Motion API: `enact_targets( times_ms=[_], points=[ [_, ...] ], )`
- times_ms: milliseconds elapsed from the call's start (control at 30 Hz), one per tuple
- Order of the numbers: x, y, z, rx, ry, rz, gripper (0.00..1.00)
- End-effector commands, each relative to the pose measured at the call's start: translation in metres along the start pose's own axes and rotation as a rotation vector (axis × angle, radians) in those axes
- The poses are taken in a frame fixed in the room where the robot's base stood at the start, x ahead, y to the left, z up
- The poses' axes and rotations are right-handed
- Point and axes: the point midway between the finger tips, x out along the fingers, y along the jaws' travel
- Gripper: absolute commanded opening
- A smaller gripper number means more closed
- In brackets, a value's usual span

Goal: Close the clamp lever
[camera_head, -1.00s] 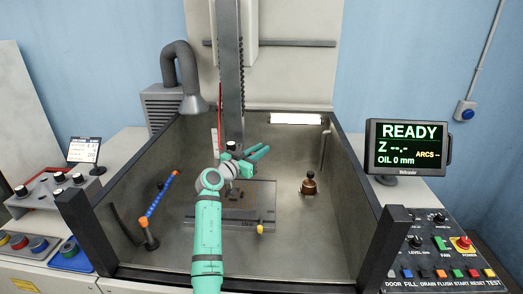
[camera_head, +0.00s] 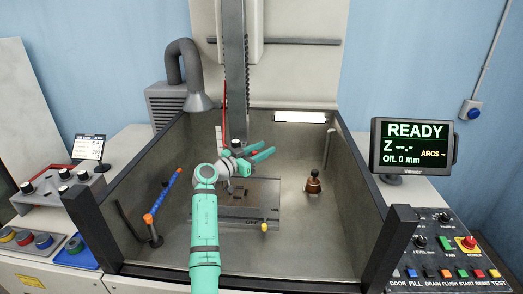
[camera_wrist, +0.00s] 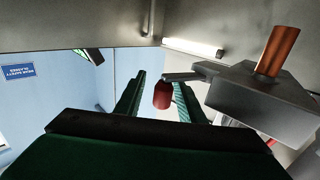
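The clamp lever is a short grey bar (camera_wrist: 184,76) with a red knob (camera_wrist: 162,95) at its end, seen in the wrist view. It joins a grey clamp block (camera_wrist: 262,100) that holds a copper-coloured rod (camera_wrist: 277,50). My gripper (camera_wrist: 160,92) is open, and the red knob shows between its green fingers with gaps on both sides; I cannot tell its depth between them. In the head view my gripper (camera_head: 268,151) points right, just below the machine's vertical column (camera_head: 236,80). There the lever is mostly hidden by the gripper.
The tank has a dark front-right post (camera_head: 388,245) and side walls. A plate (camera_head: 255,212) lies below my arm. A blue-orange hose (camera_head: 165,195) stands left, and a brown knobbed object (camera_head: 313,184) stands right.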

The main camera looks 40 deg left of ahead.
Motion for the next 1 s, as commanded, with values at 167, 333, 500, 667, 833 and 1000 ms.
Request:
enact_targets(
  times_ms=[167,333,500,667,833,1000],
  points=[
    [-0.002,-0.002,0.000,0.000,0.000,-0.003,0.35],
    [-0.006,-0.002,0.000,-0.001,0.001,-0.004,0.35],
    [-0.029,-0.003,0.001,0.000,0.001,-0.006,0.35],
    [-0.060,-0.002,0.001,-0.001,0.001,-0.006,0.35],
    [-0.088,-0.002,0.001,0.000,0.001,-0.005,0.35],
    [-0.106,-0.002,0.000,-0.001,0.001,-0.005,0.35]
  ],
)
